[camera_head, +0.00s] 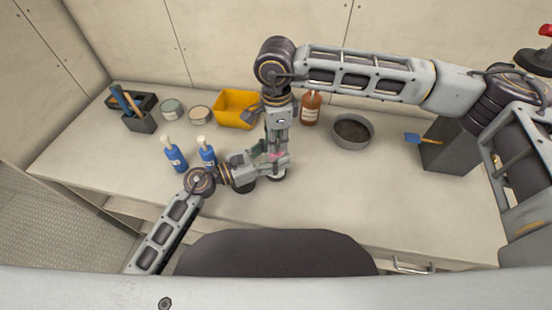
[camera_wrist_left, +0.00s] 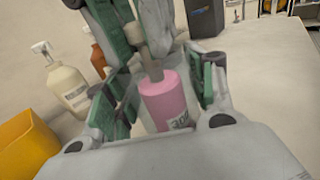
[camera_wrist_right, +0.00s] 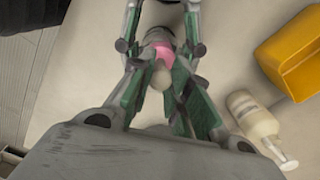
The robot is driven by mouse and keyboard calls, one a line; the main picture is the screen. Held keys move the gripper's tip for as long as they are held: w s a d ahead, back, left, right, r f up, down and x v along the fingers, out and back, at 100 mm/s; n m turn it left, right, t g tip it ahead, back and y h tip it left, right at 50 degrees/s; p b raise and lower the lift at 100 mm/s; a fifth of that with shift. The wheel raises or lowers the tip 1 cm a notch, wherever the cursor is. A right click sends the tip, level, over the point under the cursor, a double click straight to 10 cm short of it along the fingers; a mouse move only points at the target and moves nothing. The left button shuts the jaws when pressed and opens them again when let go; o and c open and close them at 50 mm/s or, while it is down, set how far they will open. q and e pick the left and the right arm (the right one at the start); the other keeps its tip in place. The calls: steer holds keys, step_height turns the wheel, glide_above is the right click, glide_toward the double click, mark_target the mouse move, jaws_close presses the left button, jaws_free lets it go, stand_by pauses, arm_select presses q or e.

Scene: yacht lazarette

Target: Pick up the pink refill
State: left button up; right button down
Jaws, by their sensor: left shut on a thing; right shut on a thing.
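The pink refill (camera_wrist_left: 168,103) is a small pink bottle with a label and a greyish neck and top. It is between my two grippers, above the worktop (camera_head: 330,195). My left gripper (camera_head: 272,158) comes from the left and is shut on the pink body. My right gripper (camera_head: 278,140) comes down from above and is shut around the upper end. In the right wrist view the pink refill (camera_wrist_right: 160,52) shows between green-padded fingers (camera_wrist_right: 163,82). In the head view only a small pink patch shows; the rest is hidden by the fingers.
Two blue pump bottles (camera_head: 174,157) stand left of the grippers. A yellow bin (camera_head: 235,107), cans (camera_head: 172,109) and an amber bottle (camera_head: 311,109) stand behind. A cream pump bottle (camera_wrist_left: 68,86) is close by. A grey round dish (camera_head: 367,137) stands right; the front right worktop is clear.

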steer(key=shift+r, duration=0.2)
step_height(320, 180, up, 18)
steer(key=shift+f, duration=0.15)
stand_by(0.5)
stand_by(0.4)
arm_select(q)
steer(key=o, duration=1.3)
steer(key=shift+v, duration=5.95)
